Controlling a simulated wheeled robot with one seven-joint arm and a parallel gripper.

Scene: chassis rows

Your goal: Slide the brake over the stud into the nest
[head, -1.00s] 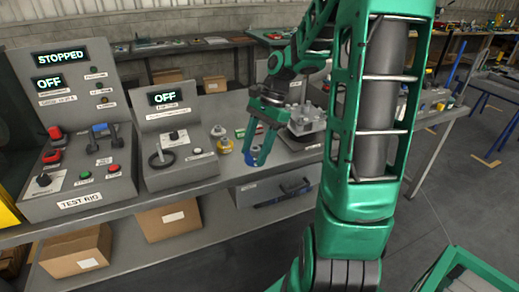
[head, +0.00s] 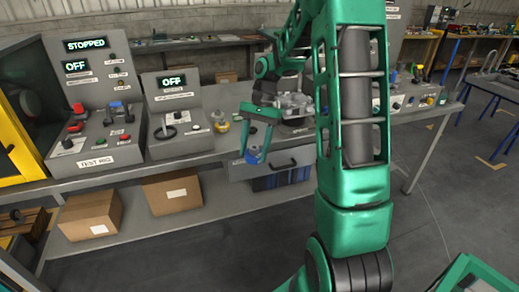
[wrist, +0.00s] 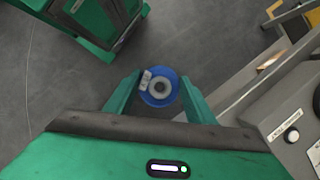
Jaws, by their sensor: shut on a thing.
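My gripper (head: 256,150) is shut on a blue round part, likely the brake (head: 254,157), and holds it in the air in front of the bench. In the wrist view the brake (wrist: 172,98) is a blue disc with a grey ring in its middle and a small pale piece at its left edge. It sits between the two green fingers (wrist: 160,92), with floor below. A grey machined block (head: 295,105) stands on the bench beyond my gripper, partly hidden by my arm. I cannot make out the stud or the nest.
The bench (head: 190,153) carries a test rig (head: 95,140) and a smaller control box (head: 180,132). The floor (head: 200,255) in front is clear.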

